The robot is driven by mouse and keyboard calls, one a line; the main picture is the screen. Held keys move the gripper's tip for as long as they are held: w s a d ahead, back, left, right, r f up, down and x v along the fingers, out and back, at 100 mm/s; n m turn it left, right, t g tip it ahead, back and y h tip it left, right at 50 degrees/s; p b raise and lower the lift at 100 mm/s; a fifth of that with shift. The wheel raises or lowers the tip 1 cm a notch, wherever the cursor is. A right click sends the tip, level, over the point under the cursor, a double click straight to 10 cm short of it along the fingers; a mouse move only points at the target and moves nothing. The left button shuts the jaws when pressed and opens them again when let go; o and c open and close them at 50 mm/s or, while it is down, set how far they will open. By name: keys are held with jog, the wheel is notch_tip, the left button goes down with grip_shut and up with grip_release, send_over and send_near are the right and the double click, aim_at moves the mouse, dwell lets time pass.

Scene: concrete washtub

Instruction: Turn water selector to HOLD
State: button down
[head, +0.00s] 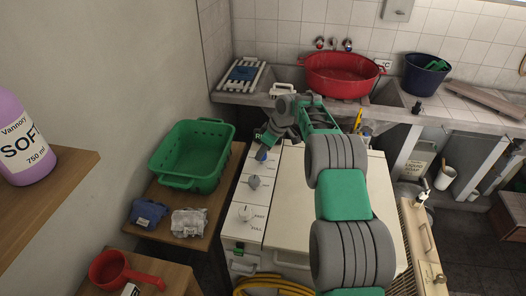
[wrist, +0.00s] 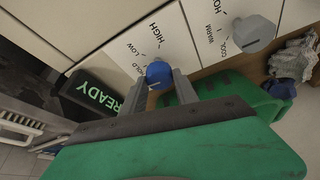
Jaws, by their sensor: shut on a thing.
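The water selector is a blue knob (wrist: 159,73) on the white panel of the washing machine (head: 315,190). In the wrist view it sits between the two fingertips of my gripper (wrist: 161,84), which is shut on it. Labels HIGH, LOW and a partly hidden HOLD stand around it. The finger on the left covers part of the HOLD side. I cannot tell which mark the knob points to. In the head view the blue knob (head: 261,155) shows just below my gripper (head: 267,141).
A grey knob (wrist: 253,32) marked COOL, WARM and HOT is beside the selector. A READY sign (wrist: 98,92) glows green. A green basket (head: 193,153) stands left of the machine. A red basin (head: 340,75) is on the concrete counter behind.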

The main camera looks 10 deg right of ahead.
jog(key=shift+n, duration=0.6)
jog(key=c, duration=0.9)
grip_release()
jog(key=shift+c, duration=0.2)
jog(key=v, duration=0.8)
jog(key=shift+w, duration=0.15)
